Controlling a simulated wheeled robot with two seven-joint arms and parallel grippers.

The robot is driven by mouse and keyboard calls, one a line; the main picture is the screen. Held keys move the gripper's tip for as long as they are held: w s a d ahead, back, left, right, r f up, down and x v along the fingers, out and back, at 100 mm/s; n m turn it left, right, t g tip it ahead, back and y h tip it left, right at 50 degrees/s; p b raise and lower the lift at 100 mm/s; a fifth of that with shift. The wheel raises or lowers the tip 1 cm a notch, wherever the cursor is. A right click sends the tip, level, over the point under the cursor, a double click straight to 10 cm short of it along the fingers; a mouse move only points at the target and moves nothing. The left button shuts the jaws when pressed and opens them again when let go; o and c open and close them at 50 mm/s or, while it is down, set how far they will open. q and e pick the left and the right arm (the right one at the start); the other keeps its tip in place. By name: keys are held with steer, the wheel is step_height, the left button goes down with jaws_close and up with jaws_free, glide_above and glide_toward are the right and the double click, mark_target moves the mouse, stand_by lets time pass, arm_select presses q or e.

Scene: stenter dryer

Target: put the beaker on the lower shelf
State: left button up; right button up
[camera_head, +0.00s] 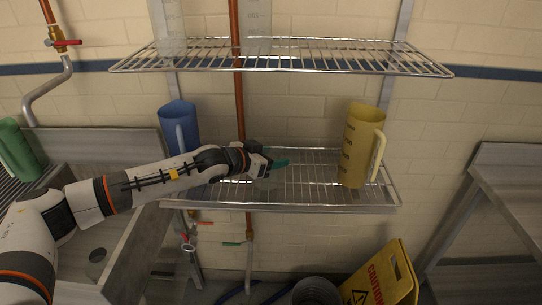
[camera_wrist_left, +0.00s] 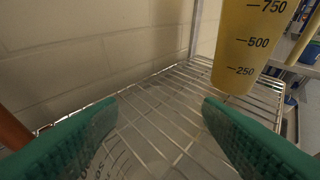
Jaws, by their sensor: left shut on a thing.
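My left gripper (camera_head: 272,165) reaches over the lower wire shelf (camera_head: 310,196) between a blue jug and a yellow jug. In the left wrist view, its green fingers (camera_wrist_left: 160,120) stand wide apart on a see-through beaker (camera_wrist_left: 97,162), of which only faint graduation marks and a faint outline show. In the head view the beaker can barely be made out below the fingers, close to the shelf wires; whether its base touches them I cannot tell. My right gripper is out of view.
The blue jug (camera_head: 180,124) stands left on the lower shelf, the yellow jug (camera_head: 357,150) right; the latter also shows in the left wrist view (camera_wrist_left: 245,50). The upper wire shelf (camera_head: 290,58) carries clear vessels (camera_head: 258,22). A copper pipe (camera_head: 239,100) runs behind. A green jug (camera_head: 18,150) stands far left.

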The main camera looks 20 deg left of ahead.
arm_select(q)
steer(key=o, duration=1)
steer(key=shift+f, duration=0.1)
steer(key=shift+c, duration=0.2)
steer(key=b+v, duration=0.2)
steer(key=v, duration=1)
steer(key=shift+b, duration=0.3)
